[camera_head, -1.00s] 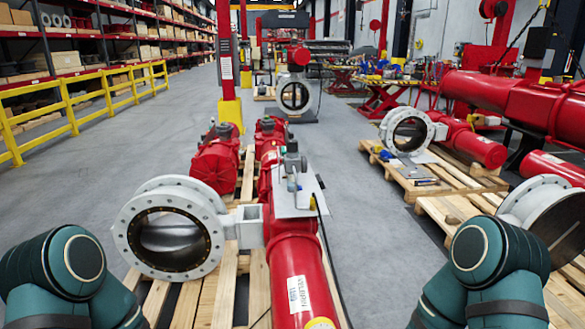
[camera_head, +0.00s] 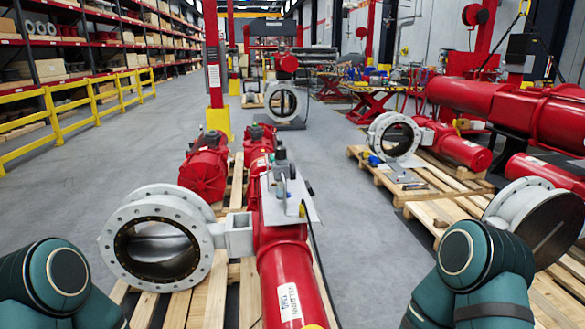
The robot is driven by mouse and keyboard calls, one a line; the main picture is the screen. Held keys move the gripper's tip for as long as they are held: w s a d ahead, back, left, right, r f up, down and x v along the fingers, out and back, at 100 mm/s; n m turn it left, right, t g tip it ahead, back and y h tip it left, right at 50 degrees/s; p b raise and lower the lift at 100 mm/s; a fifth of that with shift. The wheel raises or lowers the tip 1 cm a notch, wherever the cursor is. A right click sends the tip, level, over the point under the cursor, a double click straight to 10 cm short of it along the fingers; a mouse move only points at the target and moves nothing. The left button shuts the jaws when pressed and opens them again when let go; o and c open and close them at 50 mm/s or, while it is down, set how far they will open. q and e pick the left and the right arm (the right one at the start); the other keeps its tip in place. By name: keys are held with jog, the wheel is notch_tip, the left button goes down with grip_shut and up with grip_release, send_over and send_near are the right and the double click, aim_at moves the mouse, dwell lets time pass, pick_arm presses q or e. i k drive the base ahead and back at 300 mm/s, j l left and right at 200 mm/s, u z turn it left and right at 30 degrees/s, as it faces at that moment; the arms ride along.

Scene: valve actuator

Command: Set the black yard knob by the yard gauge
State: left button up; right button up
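A red valve actuator (camera_head: 285,262) lies lengthwise in front of me, joined to a white flanged valve (camera_head: 157,243). A grey plate (camera_head: 283,203) with small grey fittings and tubing (camera_head: 281,168) sits on top of the actuator. I cannot make out a black knob or tell which fitting is the yard gauge; they are too small or hidden. Neither gripper is in view. Only teal links of my arms show at the lower left and lower right.
The actuator rests on a wooden pallet (camera_head: 210,296). More valves on pallets stand at right, including a white valve (camera_head: 395,137) and a nearer flange (camera_head: 520,208). A red column (camera_head: 213,62) stands ahead. Grey floor (camera_head: 365,240) is clear between the pallets.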

aim_at(280, 152)
jog(key=i+l+u, duration=0.15)
jog(key=l, duration=0.55)
jog(key=l+u, duration=0.15)
jog(key=l, duration=0.55)
jog(key=i+l+u, duration=0.2)
jog(key=l, duration=0.55)
jog(key=k+l+u, duration=0.15)
jog(key=l, duration=0.55)
jog(key=l+u, duration=0.15)
jog(key=l, duration=0.6)
jog(key=l+u, duration=0.15)
jog(key=l, duration=0.55)
jog(key=k+l+u, duration=0.15)
jog(key=l, duration=0.55)
jog(key=i+l+u, duration=0.1)
jog(key=i, duration=0.25)
jog(key=i+l+u, duration=0.1)
jog(key=i, duration=0.2)
jog(key=l, duration=0.05)
